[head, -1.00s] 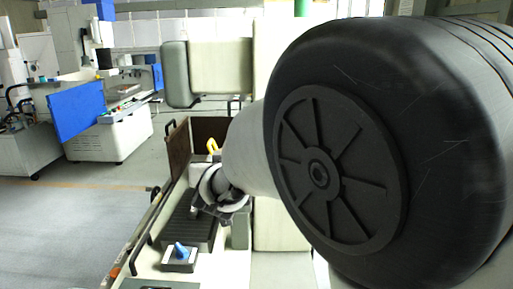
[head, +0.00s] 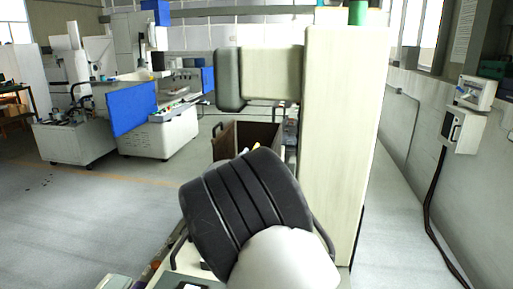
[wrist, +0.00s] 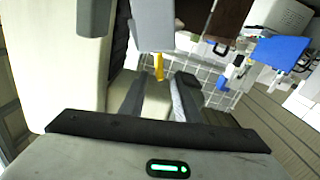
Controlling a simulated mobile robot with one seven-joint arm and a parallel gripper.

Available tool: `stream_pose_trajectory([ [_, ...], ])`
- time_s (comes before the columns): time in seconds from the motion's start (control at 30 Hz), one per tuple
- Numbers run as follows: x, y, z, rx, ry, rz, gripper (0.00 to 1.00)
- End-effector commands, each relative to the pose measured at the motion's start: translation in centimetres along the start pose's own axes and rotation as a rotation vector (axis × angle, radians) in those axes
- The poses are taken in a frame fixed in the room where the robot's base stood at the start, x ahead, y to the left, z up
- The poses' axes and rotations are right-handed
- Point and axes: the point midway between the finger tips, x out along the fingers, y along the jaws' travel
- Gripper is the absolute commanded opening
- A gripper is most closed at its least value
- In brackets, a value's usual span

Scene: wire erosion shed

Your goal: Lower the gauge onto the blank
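My gripper (wrist: 157,90) shows in the wrist view with its two grey fingers apart and nothing clearly held between them. In the head view my own arm hides it. I cannot pick out the gauge or the blank with certainty in either view. A small yellow piece (wrist: 159,67) shows beyond the gap between the fingers, apart from them as far as I can tell. The work area behind my arm is mostly hidden.
A blue panel (head: 133,108) is at left, a wall cabinet (head: 462,130) at right.

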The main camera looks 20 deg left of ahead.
Motion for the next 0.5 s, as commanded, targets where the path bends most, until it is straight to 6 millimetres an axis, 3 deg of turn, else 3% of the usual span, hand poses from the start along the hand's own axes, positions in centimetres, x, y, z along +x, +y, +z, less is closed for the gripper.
stream_pose_trajectory([
  [0.2,3.6,0.1,0.0,0.0,0.0,0.001,0.29],
  [0.5,5.1,0.0,0.0,0.001,-0.001,0.0,0.29],
])
